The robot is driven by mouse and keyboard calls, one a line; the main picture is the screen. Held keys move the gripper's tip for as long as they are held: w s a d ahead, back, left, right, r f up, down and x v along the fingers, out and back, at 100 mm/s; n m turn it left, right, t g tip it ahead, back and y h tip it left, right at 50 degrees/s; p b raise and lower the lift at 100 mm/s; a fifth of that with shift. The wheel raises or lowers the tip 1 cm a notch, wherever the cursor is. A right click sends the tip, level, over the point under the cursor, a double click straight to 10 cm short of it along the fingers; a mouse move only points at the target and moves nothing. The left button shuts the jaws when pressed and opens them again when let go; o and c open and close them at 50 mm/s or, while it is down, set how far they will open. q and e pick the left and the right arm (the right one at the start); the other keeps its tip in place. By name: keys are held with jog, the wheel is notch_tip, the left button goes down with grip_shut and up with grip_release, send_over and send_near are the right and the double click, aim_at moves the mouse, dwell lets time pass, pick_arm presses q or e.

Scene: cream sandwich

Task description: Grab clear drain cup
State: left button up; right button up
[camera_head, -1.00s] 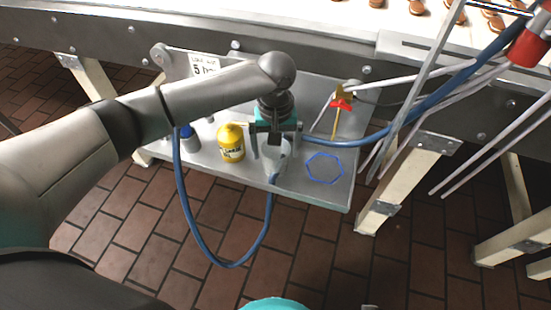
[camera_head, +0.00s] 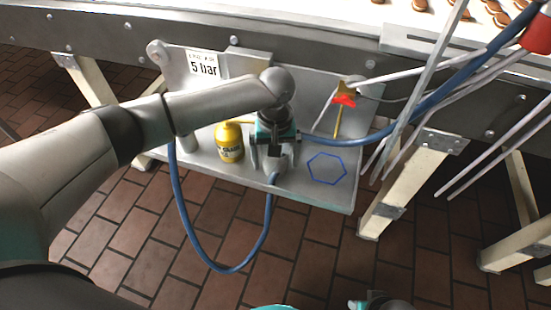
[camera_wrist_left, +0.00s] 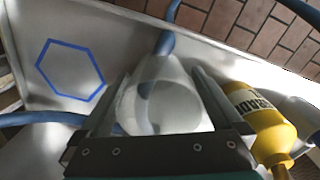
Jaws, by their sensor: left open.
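The clear drain cup (camera_wrist_left: 168,104) is a translucent, round-mouthed cup on the metal shelf, with a blue hose at its far end in the left wrist view. My left gripper (camera_head: 273,161) is open above the shelf. In the left wrist view its two fingers (camera_wrist_left: 162,80) stand on either side of the cup, apart from each other. In the head view my gripper hides most of the cup. Contact between fingers and cup cannot be told. A small teal and dark part at the bottom edge of the head view seems to be my right gripper (camera_head: 378,302), mostly cut off.
A yellow bottle (camera_head: 230,143) stands close to the left gripper, left of it in the head view. A blue hexagon outline (camera_head: 327,169) marks bare shelf (camera_head: 310,200) to the right. Blue hose (camera_head: 232,270) loops below the shelf. A red and yellow valve (camera_head: 343,101) and pale rods stand right.

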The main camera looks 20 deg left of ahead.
pick_arm(q)
jog(key=shift+f, duration=0.15)
jog(key=c, duration=1.1)
jog(key=shift+c, duration=0.2)
